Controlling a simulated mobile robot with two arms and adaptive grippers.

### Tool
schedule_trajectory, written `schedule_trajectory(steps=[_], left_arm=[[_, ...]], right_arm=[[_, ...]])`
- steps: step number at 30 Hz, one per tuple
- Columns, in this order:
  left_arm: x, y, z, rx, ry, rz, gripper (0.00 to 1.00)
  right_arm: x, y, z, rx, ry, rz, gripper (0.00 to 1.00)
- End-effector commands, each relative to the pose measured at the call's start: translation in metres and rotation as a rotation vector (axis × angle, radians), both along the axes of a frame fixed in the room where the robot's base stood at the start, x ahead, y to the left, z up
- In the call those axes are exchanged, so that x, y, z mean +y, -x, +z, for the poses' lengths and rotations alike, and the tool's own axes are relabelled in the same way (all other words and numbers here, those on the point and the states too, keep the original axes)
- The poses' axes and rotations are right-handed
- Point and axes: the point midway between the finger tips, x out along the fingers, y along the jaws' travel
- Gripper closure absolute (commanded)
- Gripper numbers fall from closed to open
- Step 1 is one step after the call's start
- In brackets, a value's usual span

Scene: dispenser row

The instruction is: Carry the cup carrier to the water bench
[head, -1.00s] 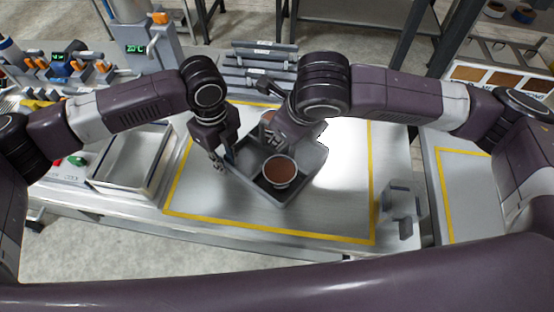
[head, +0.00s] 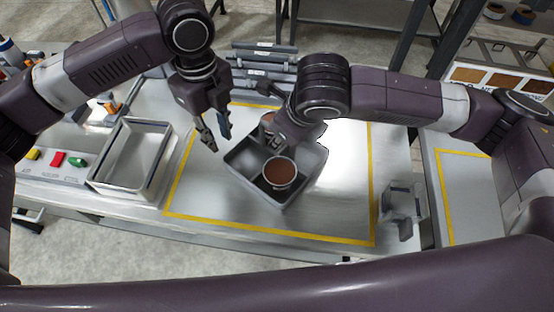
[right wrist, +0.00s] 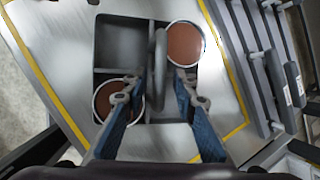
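The cup carrier (head: 252,190) is a grey divided tray on the bench, inside a yellow outline. In the right wrist view its upright handle (right wrist: 159,75) shows. It holds two cups of brown contents, a front cup (head: 279,172) and a rear cup (head: 267,118) partly hidden by my right arm. My right gripper (right wrist: 158,98) is over the carrier with its fingers spread on either side of the handle; I see gaps between fingers and handle. My left gripper (head: 218,141) is open and empty, above and behind the carrier's left corner, apart from it.
A pale open tray (head: 112,187) and a box with yellow, red and green buttons (head: 57,162) stand left. A grey bracket (head: 402,203) stands at the right bench edge. Grey racks (head: 262,62) line the back. Another yellow-outlined bench (head: 470,195) lies right, past a gap.

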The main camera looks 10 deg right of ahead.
Motion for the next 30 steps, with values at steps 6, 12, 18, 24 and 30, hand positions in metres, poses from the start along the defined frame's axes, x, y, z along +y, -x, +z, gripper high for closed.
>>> schedule_trajectory(steps=[6, 12, 18, 24, 30], left_arm=[[0.0, 0.0, 0.007, 0.001, -0.001, -0.001, 0.78], [0.0, 0.0, 0.006, 0.001, -0.001, 0.0, 0.78], [0.0, 0.0, 0.006, 0.001, -0.001, 0.0, 0.78], [0.0, 0.0, 0.006, 0.001, -0.001, 0.0, 0.78], [0.0, 0.0, 0.006, 0.001, -0.001, 0.0, 0.78]], right_arm=[[-0.002, 0.005, 0.014, -0.002, -0.002, 0.001, 0.74], [-0.007, 0.021, 0.052, -0.006, -0.002, 0.003, 0.74], [-0.014, 0.037, 0.087, -0.005, -0.001, 0.001, 0.74], [-0.017, 0.046, 0.106, -0.001, 0.0, 0.0, 0.74], [-0.017, 0.048, 0.109, 0.001, -0.001, 0.0, 0.74]])
